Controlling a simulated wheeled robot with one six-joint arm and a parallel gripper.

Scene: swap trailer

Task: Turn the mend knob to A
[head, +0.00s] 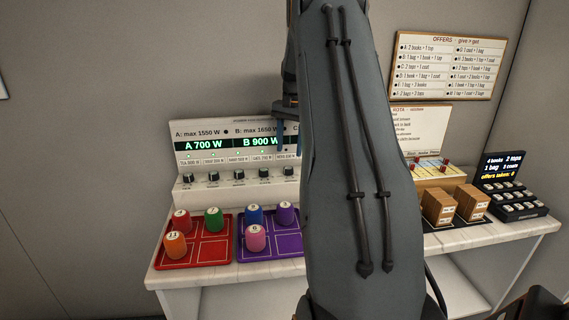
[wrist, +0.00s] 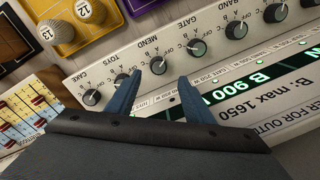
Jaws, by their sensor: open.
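The mend knob (wrist: 158,65) is a small black dial in a row on the white power panel. Its MEND label shows beside it in the wrist view. My gripper (wrist: 159,76) is open, with one blue fingertip on either side of the mend knob's place in the picture. No contact with the knob shows, and I cannot tell the remaining gap. The knob's pointer setting is too small to read surely.
The toys knob (wrist: 121,79) and gate knob (wrist: 196,48) flank it closely. The panel display (head: 235,143) reads A 700 W and B 900 W. A red tray (head: 203,251) and purple tray (head: 272,241) with coloured pieces stand below. Wooden blocks (head: 438,207) stand to the right.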

